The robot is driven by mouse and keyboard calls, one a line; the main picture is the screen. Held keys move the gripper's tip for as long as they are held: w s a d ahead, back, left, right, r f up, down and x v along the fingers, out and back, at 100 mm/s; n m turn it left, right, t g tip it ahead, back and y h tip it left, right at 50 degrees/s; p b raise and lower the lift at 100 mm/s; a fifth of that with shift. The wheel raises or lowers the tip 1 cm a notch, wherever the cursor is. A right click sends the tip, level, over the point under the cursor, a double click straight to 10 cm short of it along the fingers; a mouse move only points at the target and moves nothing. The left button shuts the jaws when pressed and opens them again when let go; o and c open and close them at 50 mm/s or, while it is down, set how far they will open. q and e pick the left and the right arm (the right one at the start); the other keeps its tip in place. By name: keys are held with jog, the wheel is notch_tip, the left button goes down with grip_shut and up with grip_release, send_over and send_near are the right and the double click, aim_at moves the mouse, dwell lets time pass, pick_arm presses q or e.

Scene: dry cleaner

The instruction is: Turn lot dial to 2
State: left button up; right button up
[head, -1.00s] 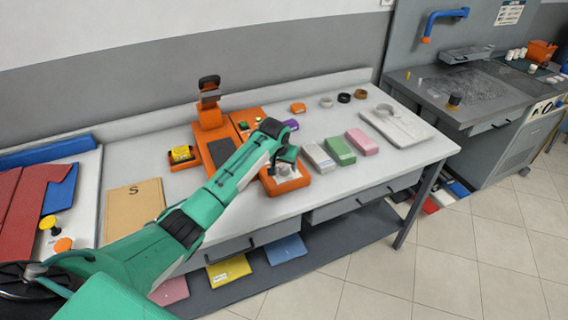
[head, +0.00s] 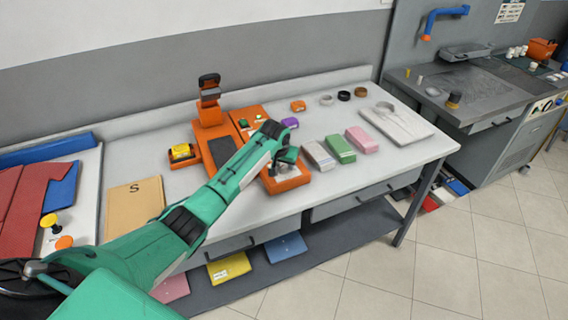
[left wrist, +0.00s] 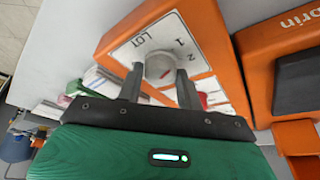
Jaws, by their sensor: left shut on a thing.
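The lot dial (left wrist: 158,62) is a round grey knob on a white panel marked LOT, 1 and 2, on an orange housing (left wrist: 232,80). In the head view the housing (head: 297,182) sits near the front edge of the table. My left gripper (left wrist: 160,76) is over the panel, with one finger on each side of the knob, shut on it. The fingers and the gripper body hide part of the dial, so I cannot tell which number it points to. In the head view my left gripper (head: 284,160) covers much of the panel. My right gripper is not in view.
A larger orange device (head: 212,133) stands just behind and left. White, green (head: 340,148) and pink (head: 362,139) boxes lie close to the right. A brown envelope (head: 133,207) is at the left. The table's right part holds a pale board (head: 397,123).

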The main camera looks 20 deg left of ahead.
pick_arm(q)
jog(key=shift+m, duration=0.4)
jog(key=shift+a+r+m+h+p, duration=0.1)
jog(key=shift+m+h+p, duration=0.3)
jog(key=shift+m, duration=0.2)
jog(key=shift+a+m+h, duration=0.1)
jog(key=shift+m+h, duration=0.3)
jog(key=shift+m, duration=0.4)
jog(key=shift+m+h, duration=0.4)
jog(key=shift+m, duration=0.8)
jog(key=shift+w+m+g+h+b, duration=0.1)
jog(key=shift+m+g+h+b, duration=0.35)
jog(key=shift+m+b, duration=0.55)
jog(key=shift+m, duration=0.5)
jog(key=o, duration=1)
